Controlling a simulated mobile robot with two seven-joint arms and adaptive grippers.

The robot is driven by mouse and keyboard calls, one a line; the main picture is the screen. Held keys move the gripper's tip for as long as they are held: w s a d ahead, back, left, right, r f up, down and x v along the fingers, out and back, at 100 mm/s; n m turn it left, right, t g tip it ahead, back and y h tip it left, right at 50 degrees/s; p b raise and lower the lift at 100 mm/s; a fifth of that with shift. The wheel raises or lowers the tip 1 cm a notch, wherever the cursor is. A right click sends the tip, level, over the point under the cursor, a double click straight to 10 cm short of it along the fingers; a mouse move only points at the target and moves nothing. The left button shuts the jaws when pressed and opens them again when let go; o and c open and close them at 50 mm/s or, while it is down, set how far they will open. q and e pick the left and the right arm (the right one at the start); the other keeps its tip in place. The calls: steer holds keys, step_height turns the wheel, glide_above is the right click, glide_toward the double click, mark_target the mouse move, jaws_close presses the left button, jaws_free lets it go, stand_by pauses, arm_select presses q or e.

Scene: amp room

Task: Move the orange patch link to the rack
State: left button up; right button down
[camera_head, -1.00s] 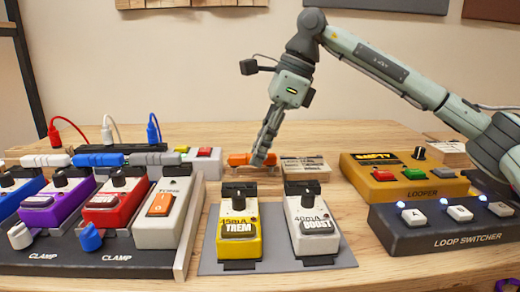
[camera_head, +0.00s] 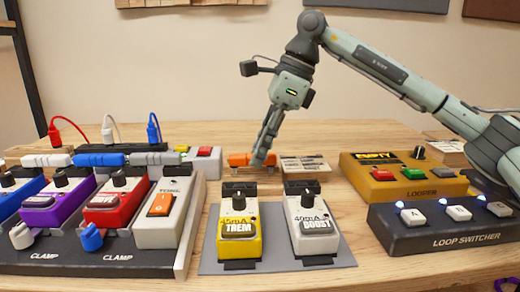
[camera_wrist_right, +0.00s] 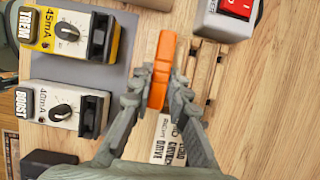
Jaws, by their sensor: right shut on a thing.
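The orange patch link (camera_head: 238,160) is at the middle of the table, behind the yellow TREM pedal. My right gripper (camera_head: 260,158) reaches down to it from above. In the right wrist view, the fingers (camera_wrist_right: 158,85) are closed on the orange link (camera_wrist_right: 162,68), one on each side. A slotted wooden holder (camera_wrist_right: 203,72) lies next to the link there; I cannot tell whether they touch. A board at left (camera_head: 182,255) carries several pedals, with a white link (camera_head: 46,160), a blue link (camera_head: 98,160) and a grey link (camera_head: 168,158) along their back. My left gripper is not in view.
The yellow TREM pedal (camera_head: 239,228) and white BOOST pedal (camera_head: 312,222) stand in front on a grey mat (camera_head: 345,258). A labelled card (camera_head: 305,165) lies right of the link. The looper (camera_head: 400,190) and loop switcher (camera_head: 450,236) fill the right side.

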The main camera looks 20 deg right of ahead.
steer(key=shift+f+b, duration=0.3)
steer(key=shift+f, duration=0.6)
stand_by(1.3)
steer(key=c, duration=1.4)
jaws_free()
steer(key=shift+o, duration=0.4)
steer(key=o, duration=0.3)
steer(key=shift+o, duration=0.2)
steer(key=shift+r, duration=0.15)
steer(key=shift+r+p, duration=2.9)
steer(key=shift+r, duration=0.5)
